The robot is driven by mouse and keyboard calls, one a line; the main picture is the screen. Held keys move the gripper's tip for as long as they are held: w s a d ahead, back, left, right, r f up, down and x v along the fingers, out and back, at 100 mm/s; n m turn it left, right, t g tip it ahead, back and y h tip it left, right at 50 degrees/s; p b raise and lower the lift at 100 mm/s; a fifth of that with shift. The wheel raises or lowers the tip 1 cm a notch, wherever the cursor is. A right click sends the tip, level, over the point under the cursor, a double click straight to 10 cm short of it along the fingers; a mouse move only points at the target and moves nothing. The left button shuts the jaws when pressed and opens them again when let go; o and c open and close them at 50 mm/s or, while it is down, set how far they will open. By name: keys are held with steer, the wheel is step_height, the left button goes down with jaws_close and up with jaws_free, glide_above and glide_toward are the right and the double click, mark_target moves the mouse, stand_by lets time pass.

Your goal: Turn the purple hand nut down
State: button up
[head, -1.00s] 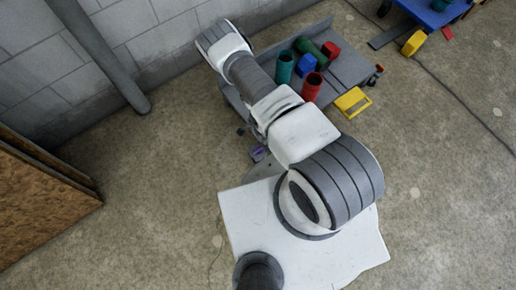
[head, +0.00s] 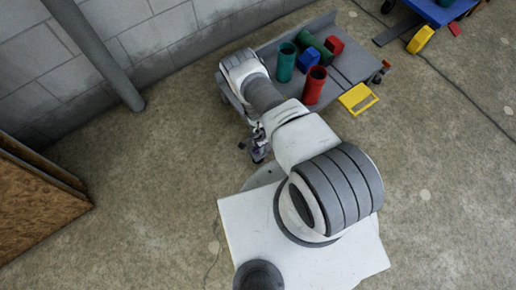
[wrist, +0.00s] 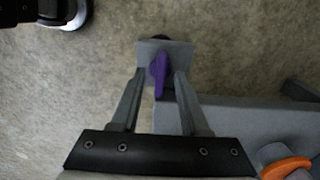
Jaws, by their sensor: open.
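The purple hand nut (wrist: 159,70) shows in the wrist view as a long winged shape, on a small grey plate (wrist: 178,52) at the edge of the grey cart. My gripper (wrist: 160,82) is open, with one finger on each side of the nut. Gaps show between the fingers and the nut; the height of the fingertips against it is hard to tell. In the head view my arm reaches over the cart's near left corner, and I cannot make out the nut there.
The grey cart (head: 350,66) carries a teal cylinder (head: 286,62), a red cylinder (head: 315,86), a blue block (head: 308,62) and other parts. A yellow frame (head: 358,98) is beside it. A wall and pipe (head: 100,55) stand at left. An orange-topped caster (wrist: 287,168) shows in the wrist view.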

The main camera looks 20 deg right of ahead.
steer(key=shift+f, duration=0.2)
jaws_close()
stand_by(0.6)
steer(key=m, duration=0.4)
steer(key=shift+m+p, duration=0.4)
steer(key=m, duration=0.4)
steer(key=shift+m, duration=0.3)
steer(key=m+p, duration=0.1)
steer(key=m, duration=0.3)
steer(key=shift+m, duration=2.3)
